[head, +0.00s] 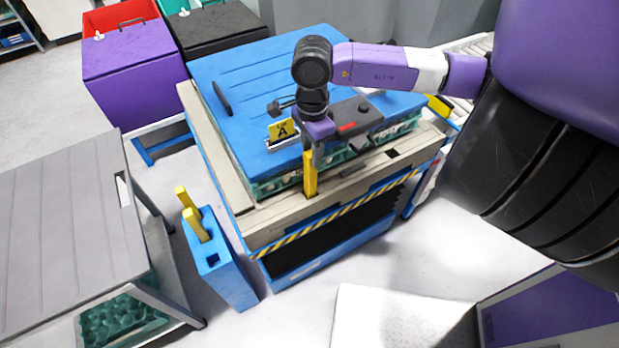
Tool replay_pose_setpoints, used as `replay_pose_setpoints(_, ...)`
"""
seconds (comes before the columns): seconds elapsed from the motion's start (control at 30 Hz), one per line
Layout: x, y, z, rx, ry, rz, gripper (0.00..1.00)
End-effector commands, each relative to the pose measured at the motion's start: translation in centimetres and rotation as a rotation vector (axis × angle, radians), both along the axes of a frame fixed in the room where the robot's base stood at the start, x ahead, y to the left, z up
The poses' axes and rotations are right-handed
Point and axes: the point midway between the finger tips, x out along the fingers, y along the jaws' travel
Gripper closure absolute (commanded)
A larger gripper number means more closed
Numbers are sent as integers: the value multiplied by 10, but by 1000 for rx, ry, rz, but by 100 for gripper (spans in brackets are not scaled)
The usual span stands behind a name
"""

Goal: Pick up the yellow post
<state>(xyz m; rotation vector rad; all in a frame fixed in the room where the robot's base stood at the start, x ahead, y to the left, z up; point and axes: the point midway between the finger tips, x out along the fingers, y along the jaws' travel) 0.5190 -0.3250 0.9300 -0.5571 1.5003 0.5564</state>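A yellow post (310,178) stands upright at the front edge of the beige frame around the blue-lidded stack. My gripper (308,148) points down from above, right at the post's top end. The fingertips are small here and partly merge with the post, so I cannot tell whether they are closed on it or only around it. Another yellow piece (438,106) shows at the stack's right corner, partly hidden.
The blue lid (235,70) carries a yellow "A" sign (281,130). An empty dark square hole (393,153) is in the frame's front right. A grey cart (60,215) stands at left, purple and black bins (135,65) behind.

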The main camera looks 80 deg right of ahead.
Motion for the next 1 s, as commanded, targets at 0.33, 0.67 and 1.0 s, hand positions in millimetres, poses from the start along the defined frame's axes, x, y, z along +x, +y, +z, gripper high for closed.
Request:
replay_pose_setpoints(0.33,1,1,-27,3,-2,-3,69)
replay_pose_setpoints(0.67,4,5,-64,4,-2,-5,69)
replay_pose_setpoints(1.0,3,4,-74,1,-2,-2,69)
